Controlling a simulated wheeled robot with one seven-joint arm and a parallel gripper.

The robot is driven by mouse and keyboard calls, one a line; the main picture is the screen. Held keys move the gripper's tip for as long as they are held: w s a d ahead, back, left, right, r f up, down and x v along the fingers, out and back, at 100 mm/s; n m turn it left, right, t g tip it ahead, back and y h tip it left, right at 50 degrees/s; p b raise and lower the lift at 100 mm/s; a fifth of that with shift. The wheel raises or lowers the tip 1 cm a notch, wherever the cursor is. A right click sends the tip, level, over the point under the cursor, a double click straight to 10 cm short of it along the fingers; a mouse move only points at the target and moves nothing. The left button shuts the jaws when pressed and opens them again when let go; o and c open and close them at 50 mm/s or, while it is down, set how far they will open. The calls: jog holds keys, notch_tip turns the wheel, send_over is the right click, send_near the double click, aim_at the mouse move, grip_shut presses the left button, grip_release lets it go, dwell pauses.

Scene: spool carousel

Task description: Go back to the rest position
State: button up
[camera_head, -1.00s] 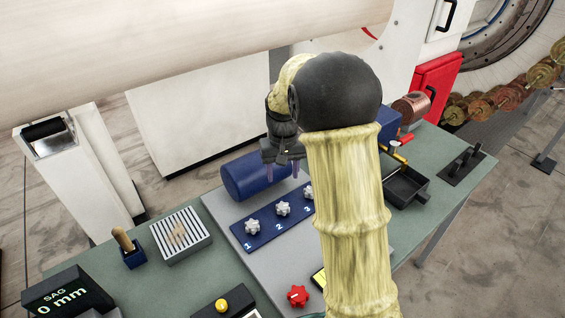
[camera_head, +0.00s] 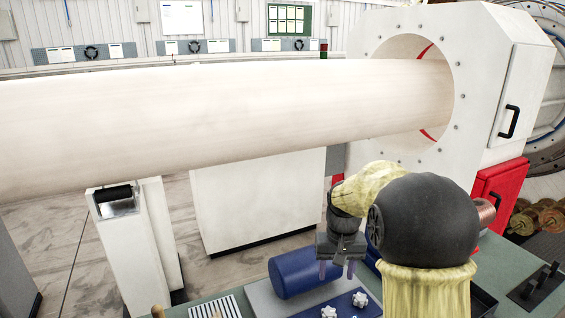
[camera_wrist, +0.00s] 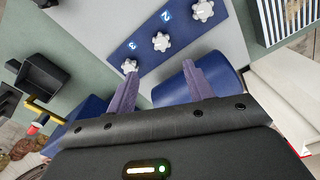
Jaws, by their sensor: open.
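My gripper (camera_head: 338,271) is open and empty, pointing down above the work table (camera_head: 262,300). A blue cylinder (camera_head: 301,273) lies on the table just left of the gripper. A blue plate (camera_wrist: 150,43) marked with numbers bears several white star knobs, among them one marked 3 (camera_wrist: 130,66). The fingers are apart from the knobs in the wrist view.
A large pale roller (camera_head: 200,110) spans the scene and enters a white machine housing (camera_head: 480,110). A striped block (camera_head: 213,307), a black tray (camera_wrist: 42,75) and a black pegged holder (camera_head: 535,287) are on the table. A red box (camera_head: 500,190) stands at right.

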jog(key=s+f+t, duration=0.1)
jog(key=s+f, duration=0.1)
jog(key=s, duration=0.7)
jog(key=s+f+t, duration=0.1)
jog(key=s+f, duration=0.2)
jog(key=s, duration=0.5)
jog(key=shift+s+n, duration=0.3)
jog(key=shift+s, duration=0.05)
